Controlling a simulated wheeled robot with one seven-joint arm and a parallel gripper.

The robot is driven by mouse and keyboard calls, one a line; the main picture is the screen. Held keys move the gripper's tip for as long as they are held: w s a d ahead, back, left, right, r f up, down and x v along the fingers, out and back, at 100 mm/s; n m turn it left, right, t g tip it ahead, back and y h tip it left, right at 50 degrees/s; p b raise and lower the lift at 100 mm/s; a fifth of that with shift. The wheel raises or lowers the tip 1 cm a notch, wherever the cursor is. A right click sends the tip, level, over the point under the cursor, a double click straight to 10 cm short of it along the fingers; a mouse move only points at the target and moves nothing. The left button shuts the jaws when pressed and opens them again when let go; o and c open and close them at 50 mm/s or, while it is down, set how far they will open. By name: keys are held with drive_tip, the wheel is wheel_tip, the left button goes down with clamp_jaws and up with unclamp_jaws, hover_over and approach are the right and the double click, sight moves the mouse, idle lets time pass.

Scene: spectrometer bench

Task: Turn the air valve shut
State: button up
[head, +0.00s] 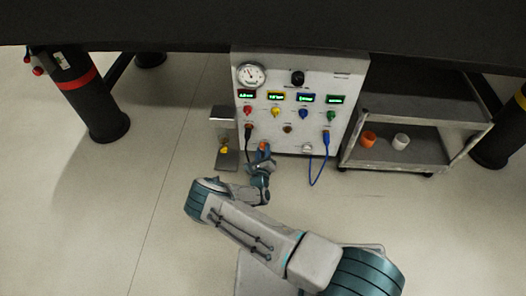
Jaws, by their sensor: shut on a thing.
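A light grey control panel (342,87) stands under the dark bench top. My gripper (262,151) is at the panel's lower left edge, shut on a small orange-red piece (263,145). This piece may be the air valve's handle, but it is too small and too covered by my fingers to tell. Its angle cannot be read. A round dial gauge (251,75) sits at the panel's upper left. Red (248,110), yellow (276,112), blue (304,113) and green (331,115) knobs sit in a row under lit displays.
A dark cable (247,144) hangs just left of my gripper, and a blue cable (324,162) loops down on the right. A metal stand (224,120) is left of the panel. A grey cart (412,151) with orange and white cups is at right. The floor at left is clear.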

drive_tip(key=shift+s+d+f, duration=0.1)
drive_tip(key=shift+f, duration=0.05)
drive_tip(key=o, duration=1)
